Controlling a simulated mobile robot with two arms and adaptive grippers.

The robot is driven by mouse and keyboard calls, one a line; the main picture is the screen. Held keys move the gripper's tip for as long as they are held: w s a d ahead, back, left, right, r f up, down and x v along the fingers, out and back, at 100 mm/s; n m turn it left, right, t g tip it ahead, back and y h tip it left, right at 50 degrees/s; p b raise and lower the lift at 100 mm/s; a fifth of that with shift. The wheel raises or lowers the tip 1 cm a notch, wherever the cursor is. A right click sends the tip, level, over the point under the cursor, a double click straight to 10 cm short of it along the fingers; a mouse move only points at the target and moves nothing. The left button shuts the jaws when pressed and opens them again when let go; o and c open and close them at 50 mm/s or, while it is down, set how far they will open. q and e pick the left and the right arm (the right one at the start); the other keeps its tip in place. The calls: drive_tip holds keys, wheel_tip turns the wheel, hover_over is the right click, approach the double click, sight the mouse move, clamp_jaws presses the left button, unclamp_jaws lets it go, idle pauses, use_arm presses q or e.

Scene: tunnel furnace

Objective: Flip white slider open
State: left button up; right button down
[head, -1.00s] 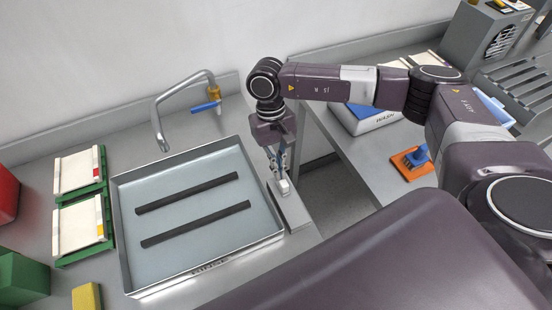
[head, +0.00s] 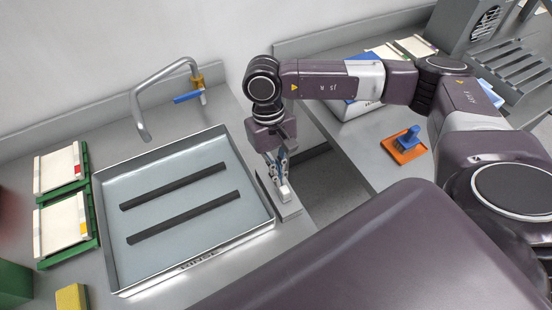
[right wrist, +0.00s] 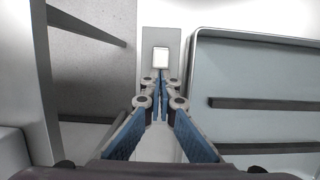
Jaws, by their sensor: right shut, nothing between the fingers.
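The white slider (head: 285,194) is a small pale block on a narrow grey plate (head: 291,209) at the right edge of the sink counter. In the right wrist view the slider (right wrist: 161,57) shows as a white square on the grey plate (right wrist: 174,38). My right gripper (head: 281,177) is shut and empty, pointing down just behind the slider. In the right wrist view its fingertips (right wrist: 160,76) lie close to the slider's near edge; I cannot tell whether they touch it. My left gripper is not in view.
A metal basin (head: 271,221) with two dark bars stands left of the plate. A tap (head: 160,84) rises behind it. Right of a gap is another counter with an orange tray (head: 399,157) and a blue item (head: 410,138).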

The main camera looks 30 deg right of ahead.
drive_tip(key=shift+s, duration=0.1)
drive_tip(key=shift+r, duration=0.2)
drive_tip(key=v, duration=1.1)
drive_tip(key=shift+r, duration=0.35)
drive_tip(key=shift+f, duration=0.1)
